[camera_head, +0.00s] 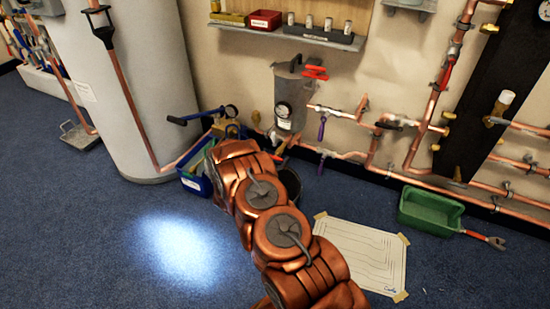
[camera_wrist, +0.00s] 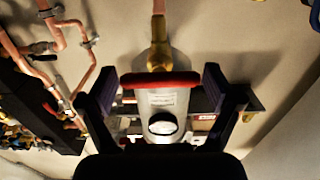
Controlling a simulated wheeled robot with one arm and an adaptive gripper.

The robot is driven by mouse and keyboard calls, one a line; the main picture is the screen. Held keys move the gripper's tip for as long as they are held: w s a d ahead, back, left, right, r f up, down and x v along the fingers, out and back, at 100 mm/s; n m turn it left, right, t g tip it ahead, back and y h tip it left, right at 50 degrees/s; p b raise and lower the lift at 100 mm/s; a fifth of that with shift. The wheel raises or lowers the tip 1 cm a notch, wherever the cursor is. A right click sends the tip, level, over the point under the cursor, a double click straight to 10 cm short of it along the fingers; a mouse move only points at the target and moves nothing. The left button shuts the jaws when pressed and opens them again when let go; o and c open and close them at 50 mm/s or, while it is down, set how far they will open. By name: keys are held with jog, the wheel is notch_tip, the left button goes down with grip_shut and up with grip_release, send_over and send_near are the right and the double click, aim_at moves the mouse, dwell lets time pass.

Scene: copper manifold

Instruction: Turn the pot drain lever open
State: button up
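The grey metal pot (camera_head: 284,92) with a round gauge hangs on the wall in the head view. In the wrist view, which looks upside down, the pot (camera_wrist: 158,103) shows with its dark gauge. A red lever (camera_wrist: 160,80) lies crosswise at the pot's end, beside a brass fitting (camera_wrist: 159,55) on a copper pipe. My gripper (camera_wrist: 158,88) is open, one dark finger at each end of the red lever. I cannot tell whether the fingers touch it. In the head view my arm hides the gripper and most of the space below the pot.
A shelf (camera_head: 285,36) with small items is above the pot. Copper pipes with a purple-handled valve (camera_head: 322,128) run to the right. A large grey tank (camera_head: 130,80) stands left. A blue bin (camera_head: 195,180), a green bin (camera_head: 430,210) and a paper sheet (camera_head: 360,250) are on the floor.

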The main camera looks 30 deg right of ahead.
jog(key=c, duration=0.9)
jog(key=shift+r+n+p, duration=0.1)
jog(key=shift+n+p, duration=0.2)
jog(key=shift+p, duration=0.05)
jog(key=shift+r+n+p, duration=0.15)
jog(key=shift+n+p, duration=0.65)
jog(key=shift+p, duration=0.3)
jog(key=n+p, duration=0.2)
jog(key=n, duration=0.1)
jog(key=shift+w+n+p, duration=0.1)
jog(key=shift+n+p, duration=0.2)
jog(key=shift+p, duration=0.05)
jog(key=shift+n+p, duration=0.4)
jog(key=shift+n, duration=0.5)
jog(key=n, duration=0.3)
jog(key=n+p, duration=0.1)
jog(key=n, duration=0.1)
jog(key=shift+a+f, duration=0.1)
jog(key=shift+f, duration=0.15)
jog(key=n, duration=0.5)
jog(key=shift+f+p, duration=0.15)
jog(key=shift+p, duration=0.15)
jog(key=shift+n, duration=0.3)
